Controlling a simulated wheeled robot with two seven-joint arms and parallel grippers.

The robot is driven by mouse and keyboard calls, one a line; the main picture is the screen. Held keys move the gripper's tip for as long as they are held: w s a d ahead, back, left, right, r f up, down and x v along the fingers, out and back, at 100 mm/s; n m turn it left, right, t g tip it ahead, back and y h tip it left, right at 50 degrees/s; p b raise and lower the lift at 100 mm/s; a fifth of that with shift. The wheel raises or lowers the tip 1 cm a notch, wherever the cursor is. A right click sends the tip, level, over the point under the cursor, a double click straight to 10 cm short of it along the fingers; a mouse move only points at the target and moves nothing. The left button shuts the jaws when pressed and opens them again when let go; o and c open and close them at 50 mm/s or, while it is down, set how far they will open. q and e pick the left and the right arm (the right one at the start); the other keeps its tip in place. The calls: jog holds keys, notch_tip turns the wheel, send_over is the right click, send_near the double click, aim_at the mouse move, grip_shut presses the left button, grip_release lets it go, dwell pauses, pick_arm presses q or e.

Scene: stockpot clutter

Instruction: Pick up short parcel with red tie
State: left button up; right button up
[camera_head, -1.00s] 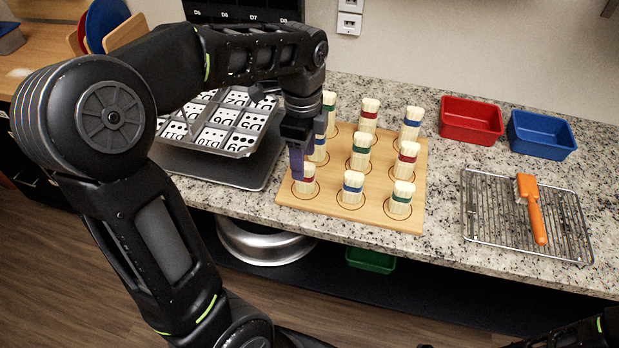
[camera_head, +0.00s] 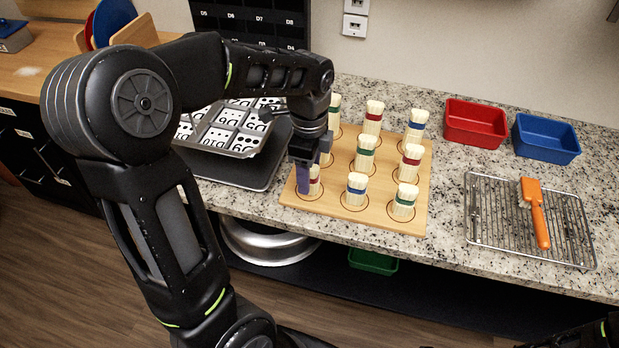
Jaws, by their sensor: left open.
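Pale bundled parcels with coloured ties stand upright in marked circles on a wooden board (camera_head: 335,207). The front-left parcel with a red tie (camera_head: 315,183) looks short and is partly hidden by my left gripper. Other red-tied parcels stand at the back middle (camera_head: 373,118) and at the right of the middle row (camera_head: 411,161); the back-middle one looks taller. My left gripper (camera_head: 305,186) points down at the front-left parcel, with a purple finger along its left side. It is open; whether it touches the parcel I cannot tell. My right gripper is out of view.
Blue-tied (camera_head: 356,188) and green-tied (camera_head: 403,201) parcels stand close by. A tilted tray of number cards (camera_head: 228,130) lies left of the board. Red (camera_head: 474,122) and blue (camera_head: 545,137) bins and a wire rack (camera_head: 490,225) with an orange brush (camera_head: 537,215) are to the right.

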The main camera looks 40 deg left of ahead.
pick_arm(q)
notch_tip(320, 180, down, 3)
jog(key=shift+f, duration=0.15)
jog(key=shift+c, duration=0.6)
grip_shut()
dwell(0.3)
